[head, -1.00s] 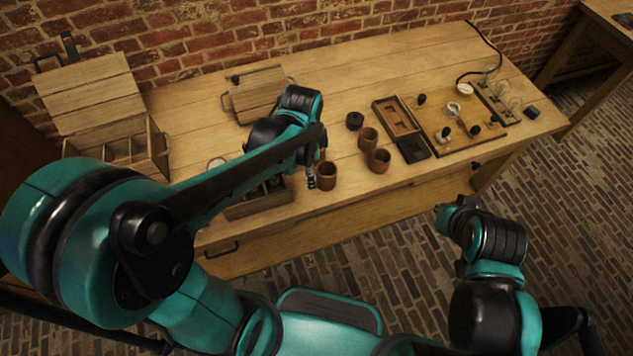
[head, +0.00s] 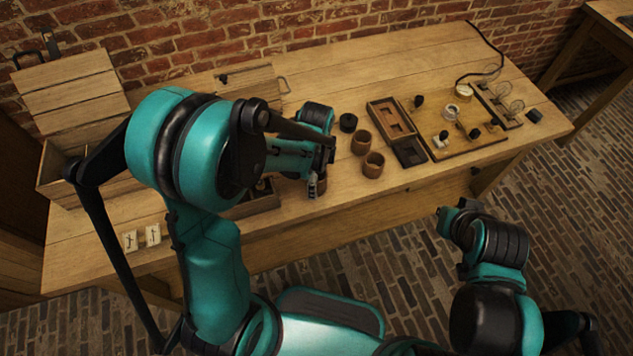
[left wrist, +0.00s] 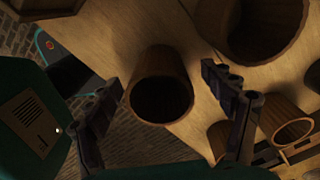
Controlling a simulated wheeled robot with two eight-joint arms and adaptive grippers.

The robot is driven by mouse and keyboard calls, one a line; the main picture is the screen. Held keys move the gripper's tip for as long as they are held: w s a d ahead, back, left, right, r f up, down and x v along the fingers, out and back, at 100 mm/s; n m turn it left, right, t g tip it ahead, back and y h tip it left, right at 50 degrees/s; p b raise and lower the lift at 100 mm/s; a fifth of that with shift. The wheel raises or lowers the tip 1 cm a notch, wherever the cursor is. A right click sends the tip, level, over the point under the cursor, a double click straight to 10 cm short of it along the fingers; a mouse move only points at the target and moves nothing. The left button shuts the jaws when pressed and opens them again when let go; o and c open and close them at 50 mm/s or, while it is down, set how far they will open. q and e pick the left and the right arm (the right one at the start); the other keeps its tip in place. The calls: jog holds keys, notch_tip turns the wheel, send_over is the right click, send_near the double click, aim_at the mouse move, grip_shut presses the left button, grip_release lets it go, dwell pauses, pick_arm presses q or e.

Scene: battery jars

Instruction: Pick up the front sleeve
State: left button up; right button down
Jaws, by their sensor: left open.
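The front sleeve, a brown wooden open-topped cylinder (left wrist: 160,95), stands near the table's front edge. In the left wrist view it lies between the two spread fingers of my left gripper (left wrist: 162,74), with a gap visible on each side. In the head view my left gripper (head: 316,187) is low over this sleeve and mostly hides it.
A compartmented wooden box (head: 252,207) sits left of my left gripper, partly hidden by my arm. A black round piece (head: 348,122), a wooden tray (head: 390,117) and a board with small parts (head: 460,135) are behind and right. A larger round wooden vessel (left wrist: 252,30) shows close by.

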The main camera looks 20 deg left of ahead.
pick_arm(q)
jog(key=shift+r, duration=0.1)
jog(key=c, duration=0.8)
jog(key=shift+c, duration=0.2)
